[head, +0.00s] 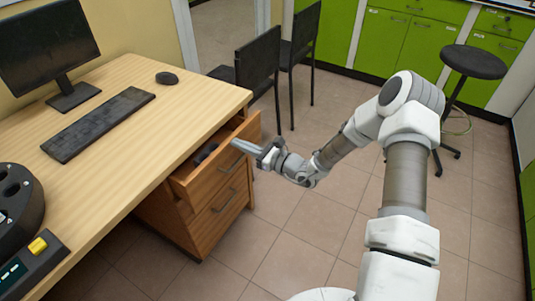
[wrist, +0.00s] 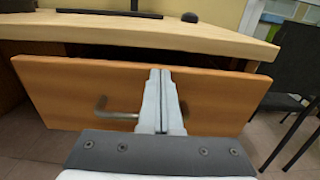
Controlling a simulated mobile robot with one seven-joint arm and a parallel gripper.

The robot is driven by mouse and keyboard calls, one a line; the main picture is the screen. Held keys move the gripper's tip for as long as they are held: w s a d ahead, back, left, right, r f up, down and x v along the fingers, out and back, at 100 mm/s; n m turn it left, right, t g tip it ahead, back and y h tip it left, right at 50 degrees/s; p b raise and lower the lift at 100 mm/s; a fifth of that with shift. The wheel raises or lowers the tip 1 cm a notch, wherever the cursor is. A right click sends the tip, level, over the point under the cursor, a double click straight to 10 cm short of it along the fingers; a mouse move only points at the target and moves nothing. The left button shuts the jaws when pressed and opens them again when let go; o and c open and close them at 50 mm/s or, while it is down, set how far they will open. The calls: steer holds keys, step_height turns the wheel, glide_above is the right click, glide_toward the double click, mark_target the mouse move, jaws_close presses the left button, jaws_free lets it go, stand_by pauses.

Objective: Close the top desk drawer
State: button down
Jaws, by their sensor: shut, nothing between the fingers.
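The top desk drawer (head: 181,184) stands partly open under the desk top in the head view, with a dark object (head: 206,153) inside it. Its wooden front panel (wrist: 75,92) fills the middle of the wrist view, with a metal handle (wrist: 112,112) left of the fingers. My gripper (head: 236,145) is at the drawer's front, near its upper part. I cannot tell whether the fingertips touch the panel.
The desk (head: 120,140) holds a monitor (head: 48,45), keyboard (head: 98,123) and mouse (head: 167,78). A lower drawer (head: 218,210) is shut. Black chairs (head: 258,65) stand behind the desk, and a stool (head: 473,62) is at the back right. The tiled floor (head: 290,225) before the drawers is clear.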

steer(key=x, duration=0.8)
steer(key=shift+a, duration=0.2)
steer(key=shift+w+r, duration=0.15)
steer(key=shift+r, duration=0.1)
